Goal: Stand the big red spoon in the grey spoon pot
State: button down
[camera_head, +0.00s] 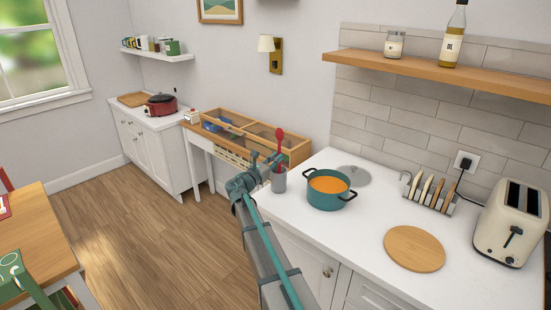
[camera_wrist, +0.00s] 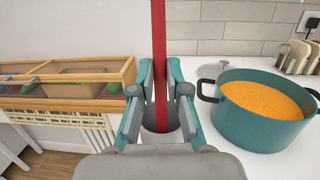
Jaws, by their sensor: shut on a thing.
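The big red spoon (camera_head: 280,135) is upright, bowl end up, in the head view. My gripper (camera_head: 268,160) is shut on its handle. In the wrist view the red handle (camera_wrist: 159,60) runs down between the fingers of my gripper (camera_wrist: 160,92). The grey spoon pot (camera_head: 279,182) stands on the white counter just below my gripper. In the wrist view the handle's lower part is inside the pot's mouth (camera_wrist: 172,138). The fingers and wrist hide part of the pot, and I cannot tell whether the handle touches its bottom.
A teal pot of orange soup (camera_head: 328,198) stands close right of the spoon pot, with a grey lid (camera_head: 353,175) behind it. A wooden crate (camera_head: 240,128) sits at the left. A round board (camera_head: 414,249), a rack (camera_head: 430,191) and a toaster (camera_head: 510,222) are further right.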

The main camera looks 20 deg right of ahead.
jog(key=shift+f, duration=0.1)
jog(key=c, duration=1.1)
grip_release()
jog(key=v, duration=1.2)
